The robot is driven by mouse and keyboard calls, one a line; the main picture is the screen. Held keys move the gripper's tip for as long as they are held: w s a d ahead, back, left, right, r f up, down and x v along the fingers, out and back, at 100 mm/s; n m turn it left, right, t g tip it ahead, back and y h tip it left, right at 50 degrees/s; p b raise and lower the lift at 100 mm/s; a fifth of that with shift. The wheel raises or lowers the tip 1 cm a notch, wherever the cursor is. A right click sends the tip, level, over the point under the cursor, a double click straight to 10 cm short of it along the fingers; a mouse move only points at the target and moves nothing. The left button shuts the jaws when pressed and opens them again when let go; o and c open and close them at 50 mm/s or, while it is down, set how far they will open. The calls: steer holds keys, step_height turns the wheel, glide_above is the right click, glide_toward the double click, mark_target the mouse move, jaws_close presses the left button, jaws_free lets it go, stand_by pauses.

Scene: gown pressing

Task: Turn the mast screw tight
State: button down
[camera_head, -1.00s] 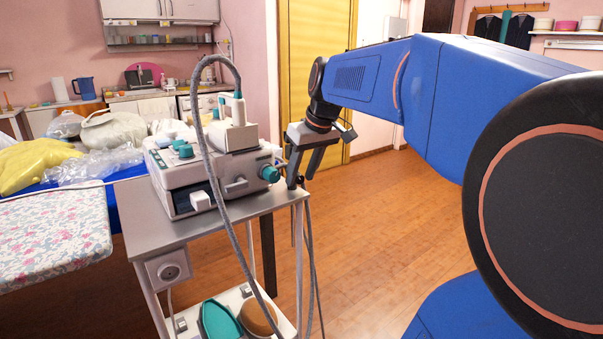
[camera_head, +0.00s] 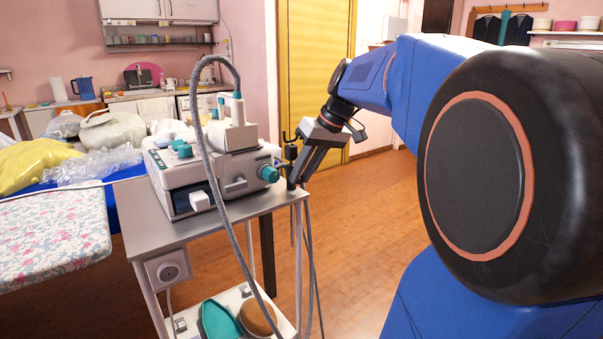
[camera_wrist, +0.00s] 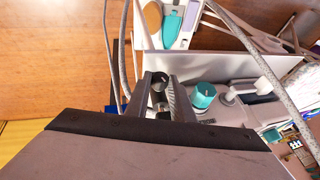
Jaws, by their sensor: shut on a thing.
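The mast screw (camera_wrist: 158,98) shows in the wrist view as a small dark round part between my two fingers. My gripper (camera_wrist: 160,80) is shut on it, one finger on each side. In the head view my gripper (camera_head: 296,181) reaches down and left to the dark mast (camera_head: 290,152) at the right edge of the cart top. There the fingers hide the screw, and I cannot tell how far it is turned.
A grey steam unit (camera_head: 205,170) with a teal knob (camera_head: 269,173) stands on the cart (camera_head: 165,225), close left of my gripper. A grey hose (camera_head: 211,170) arcs in front. A floral ironing board (camera_head: 50,235) is at left. Wooden floor lies open at right.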

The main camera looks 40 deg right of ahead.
steer(key=y, duration=0.3)
steer(key=d+m+y, duration=0.1)
steer(key=y, duration=0.1)
steer(key=shift+d+f, duration=0.1)
steer(key=shift+f, duration=0.25)
steer(key=y, duration=0.2)
steer(key=f+m+t+y, duration=0.1)
steer(key=y, duration=0.2)
steer(key=shift+d+m, duration=0.2)
steer(key=shift+m, duration=0.1)
steer(key=c, duration=1.5)
jaws_free()
steer(key=shift+c, duration=0.2)
steer(key=v, duration=1.2)
steer(key=shift+f, duration=0.15)
